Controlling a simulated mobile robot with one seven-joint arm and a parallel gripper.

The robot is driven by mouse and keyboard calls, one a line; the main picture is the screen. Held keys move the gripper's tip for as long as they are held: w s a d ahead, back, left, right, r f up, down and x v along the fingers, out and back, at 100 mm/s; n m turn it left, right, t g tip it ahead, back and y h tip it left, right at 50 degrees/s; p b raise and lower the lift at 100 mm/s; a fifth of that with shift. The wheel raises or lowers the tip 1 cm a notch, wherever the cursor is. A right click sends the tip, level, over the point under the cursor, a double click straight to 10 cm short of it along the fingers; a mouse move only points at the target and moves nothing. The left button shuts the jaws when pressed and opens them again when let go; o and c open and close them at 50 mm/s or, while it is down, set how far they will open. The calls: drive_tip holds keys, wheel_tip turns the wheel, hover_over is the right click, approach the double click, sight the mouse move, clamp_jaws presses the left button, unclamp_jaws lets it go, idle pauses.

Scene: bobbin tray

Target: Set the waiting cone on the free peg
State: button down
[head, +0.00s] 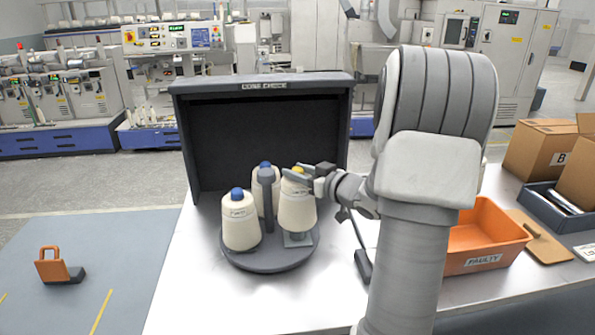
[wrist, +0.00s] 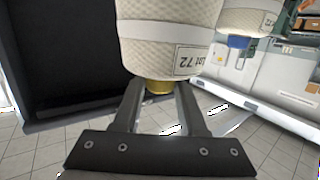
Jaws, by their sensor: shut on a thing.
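A cream cone with a yellow top (head: 297,208) stands upright over the front right of the round grey tray (head: 262,265). My gripper (head: 299,173) is shut on its yellow top, which also shows between the fingers in the wrist view (wrist: 159,87). A grey square plate (head: 298,241) shows just under the cone. I cannot tell whether the cone rests on it or hangs slightly above. No bare peg shows; any peg under the cone is hidden. Two blue-topped cones stand on the tray, one at left (head: 240,225) and one behind (head: 258,185).
A grey post (head: 266,190) rises from the tray's middle, close left of the held cone. A dark booth marked CONE CHECK (head: 262,130) stands behind. An orange FAULTY bin (head: 490,262) is at right. The white table (head: 190,295) is clear at front left.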

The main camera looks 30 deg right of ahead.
idle(0.4)
drive_tip(key=shift+f+b, duration=1.05)
drive_tip(key=shift+f, duration=0.4)
drive_tip(key=shift+f+b, duration=0.6)
drive_tip(key=shift+f, duration=0.35)
idle(0.4)
drive_tip(key=shift+c, duration=1.9)
unclamp_jaws()
drive_tip(key=shift+f, duration=0.1)
drive_tip(key=shift+s, duration=0.1)
drive_tip(key=p+v, duration=0.1)
drive_tip(key=v, duration=1.6)
